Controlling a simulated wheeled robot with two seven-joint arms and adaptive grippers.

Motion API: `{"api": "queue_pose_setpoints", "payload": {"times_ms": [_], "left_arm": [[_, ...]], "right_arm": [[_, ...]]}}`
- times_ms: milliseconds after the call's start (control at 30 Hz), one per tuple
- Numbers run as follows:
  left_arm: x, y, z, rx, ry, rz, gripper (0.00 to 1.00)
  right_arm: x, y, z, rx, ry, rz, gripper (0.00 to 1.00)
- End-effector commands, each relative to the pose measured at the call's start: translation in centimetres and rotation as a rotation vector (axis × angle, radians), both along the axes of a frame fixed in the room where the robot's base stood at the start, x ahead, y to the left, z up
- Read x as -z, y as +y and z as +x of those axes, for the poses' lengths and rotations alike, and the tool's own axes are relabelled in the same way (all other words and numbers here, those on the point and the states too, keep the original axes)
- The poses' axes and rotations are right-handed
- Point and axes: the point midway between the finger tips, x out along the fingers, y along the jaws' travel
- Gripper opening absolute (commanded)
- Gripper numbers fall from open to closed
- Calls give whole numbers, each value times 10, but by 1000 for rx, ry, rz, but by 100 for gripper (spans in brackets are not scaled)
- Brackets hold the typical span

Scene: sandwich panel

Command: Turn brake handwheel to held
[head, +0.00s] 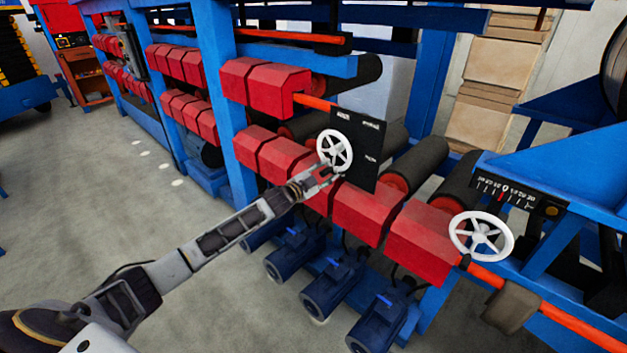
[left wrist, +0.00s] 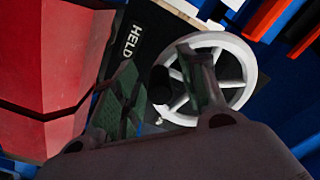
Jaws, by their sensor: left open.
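The white spoked handwheel (head: 334,150) stands in front of a black plate (head: 362,135) on the machine's side. In the left wrist view the handwheel (left wrist: 246,72) is close, and the plate carries the word HELD (left wrist: 132,42). A dark knob (left wrist: 160,84) shows at the wheel's near side, between my fingers in that view. My left gripper (head: 336,172) is open at the wheel's lower edge; its fingers (left wrist: 161,66) straddle the knob in the picture. I cannot tell whether they touch it. My right gripper is not in view.
A second white handwheel (head: 481,236) stands at right under a black scale plate (head: 515,192). Red housings (head: 362,208) line the machine close to my left gripper. Blue motors (head: 308,287) sit low in front. The grey floor (head: 130,215) at left is clear.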

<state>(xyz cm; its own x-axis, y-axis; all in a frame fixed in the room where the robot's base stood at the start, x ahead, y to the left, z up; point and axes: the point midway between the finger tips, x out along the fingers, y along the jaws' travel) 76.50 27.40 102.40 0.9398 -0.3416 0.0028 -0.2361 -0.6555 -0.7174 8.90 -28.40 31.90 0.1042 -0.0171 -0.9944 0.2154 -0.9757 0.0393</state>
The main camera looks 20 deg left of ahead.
Motion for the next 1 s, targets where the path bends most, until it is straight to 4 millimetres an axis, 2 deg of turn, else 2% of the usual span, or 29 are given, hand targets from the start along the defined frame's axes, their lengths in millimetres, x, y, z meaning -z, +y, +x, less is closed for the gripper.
{"api": "queue_pose_setpoints", "payload": {"times_ms": [267, 1000], "left_arm": [[1, 5, -11, 0, 1, 0, 42], [1, 22, -58, 0, 1, 0, 42]], "right_arm": [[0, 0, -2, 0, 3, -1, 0], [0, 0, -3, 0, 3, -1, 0]]}}
